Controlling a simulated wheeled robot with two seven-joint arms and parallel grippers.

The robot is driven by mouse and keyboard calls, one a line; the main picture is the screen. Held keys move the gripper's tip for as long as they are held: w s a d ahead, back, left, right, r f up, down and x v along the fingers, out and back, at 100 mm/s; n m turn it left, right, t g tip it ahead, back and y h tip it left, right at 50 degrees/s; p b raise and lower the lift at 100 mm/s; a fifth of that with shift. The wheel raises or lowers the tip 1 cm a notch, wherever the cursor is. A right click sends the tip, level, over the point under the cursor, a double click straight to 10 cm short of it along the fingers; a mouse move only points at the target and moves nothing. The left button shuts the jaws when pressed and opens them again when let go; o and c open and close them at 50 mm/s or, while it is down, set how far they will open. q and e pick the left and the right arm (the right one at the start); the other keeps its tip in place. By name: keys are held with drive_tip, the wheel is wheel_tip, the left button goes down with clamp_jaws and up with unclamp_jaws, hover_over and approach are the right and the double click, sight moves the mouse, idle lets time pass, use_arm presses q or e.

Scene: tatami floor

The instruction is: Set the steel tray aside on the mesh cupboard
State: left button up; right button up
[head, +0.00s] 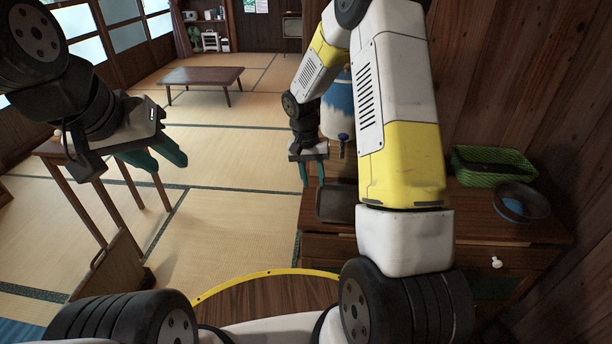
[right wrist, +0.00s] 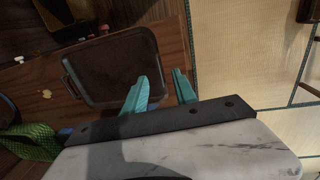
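The steel tray (right wrist: 112,68), dark grey with a raised rim and a handle at its left end, lies on the wooden top of the mesh cupboard (head: 470,225). In the head view the tray (head: 335,202) shows partly, behind my right arm. My right gripper (head: 312,175) is at the tray's far side. In the right wrist view its teal fingers (right wrist: 160,82) stand apart, with the tray's right edge between or just below them; contact cannot be told. My left gripper (head: 160,158) is open and empty at the left, above the floor.
A green woven basket (head: 492,165) and a dark bowl with blue inside (head: 520,203) stand on the cupboard's right part. A blue-and-white container (head: 338,105) stands behind the tray. A wooden stand (head: 110,215) is at left. A low table (head: 200,76) stands far back on open tatami.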

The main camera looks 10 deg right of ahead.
drive_tip(key=s+r+n+t+y, duration=0.15)
drive_tip(key=s+r, duration=0.35)
drive_tip(key=r, duration=0.6)
drive_tip(key=s+r+t, duration=0.2)
drive_tip(key=s+r, duration=0.4)
drive_tip(key=r, duration=0.5)
drive_tip(key=s+r+n+t+y, duration=0.1)
drive_tip(key=s+r, duration=0.1)
drive_tip(key=s, duration=0.4)
drive_tip(key=s+a+r+n+t+y, duration=0.1)
drive_tip(key=s+r+t, duration=0.1)
drive_tip(key=s, duration=0.5)
drive_tip(key=shift+s+a+r, duration=0.15)
drive_tip(key=shift+s+r, duration=0.1)
drive_tip(key=shift+r, duration=0.6)
